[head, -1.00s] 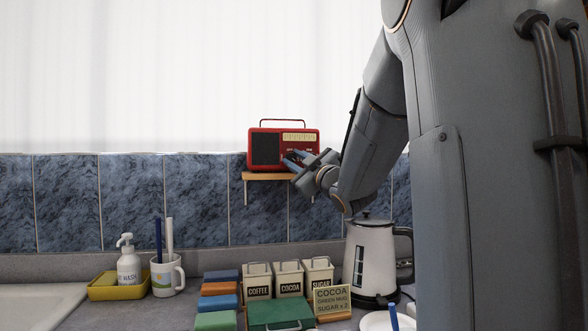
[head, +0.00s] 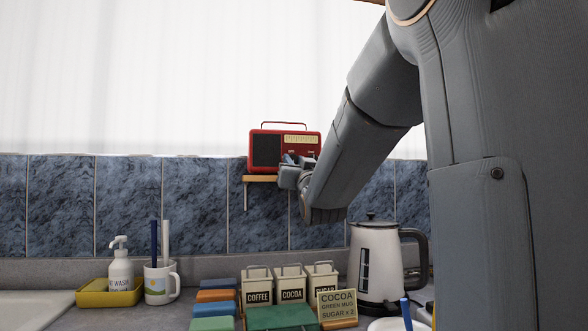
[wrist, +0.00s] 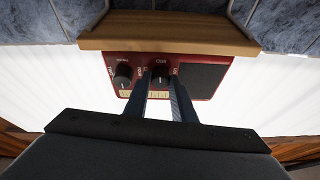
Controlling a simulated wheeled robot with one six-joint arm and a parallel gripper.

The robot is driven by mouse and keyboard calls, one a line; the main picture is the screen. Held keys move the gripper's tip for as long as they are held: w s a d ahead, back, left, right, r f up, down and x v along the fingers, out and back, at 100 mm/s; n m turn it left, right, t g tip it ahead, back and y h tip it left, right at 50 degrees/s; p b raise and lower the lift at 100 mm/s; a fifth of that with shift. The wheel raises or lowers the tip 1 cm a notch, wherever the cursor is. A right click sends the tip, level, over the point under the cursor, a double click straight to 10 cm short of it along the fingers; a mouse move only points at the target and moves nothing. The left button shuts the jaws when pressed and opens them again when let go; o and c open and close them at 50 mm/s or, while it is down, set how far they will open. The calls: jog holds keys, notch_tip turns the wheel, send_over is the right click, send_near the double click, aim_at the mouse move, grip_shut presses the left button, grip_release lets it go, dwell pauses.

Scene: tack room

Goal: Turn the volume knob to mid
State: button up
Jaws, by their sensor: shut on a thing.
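The red radio (head: 266,149) stands on a small wooden shelf against the tiled wall. The wrist view shows it upside down, with its dark speaker panel (wrist: 204,78) at right and two dark round knobs on its face. My gripper (head: 293,161) is at the radio's lower front. In the wrist view my gripper (wrist: 160,82) is shut on the knob nearer the speaker (wrist: 159,73), with a finger on each side. The other knob (wrist: 122,74) is free, close beside one finger. The labels are too small to read surely, and the fingers partly hide the held knob.
The wooden shelf (wrist: 165,34) edge lies close to my fingers. Below on the counter are a kettle (head: 373,265), labelled canisters (head: 291,285), coloured boxes, a mug (head: 160,283) and a soap bottle (head: 121,272). The wall left of the radio is clear.

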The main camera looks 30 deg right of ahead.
jog(key=shift+a+m+h, duration=0.1)
jog(key=shift+m+h, duration=0.3)
jog(key=shift+m, duration=0.1)
jog(key=o, duration=1.1)
jog(key=shift+c, duration=0.2)
jog(key=b+v, duration=0.1)
jog(key=v, duration=0.6)
jog(key=shift+s+b, duration=0.3)
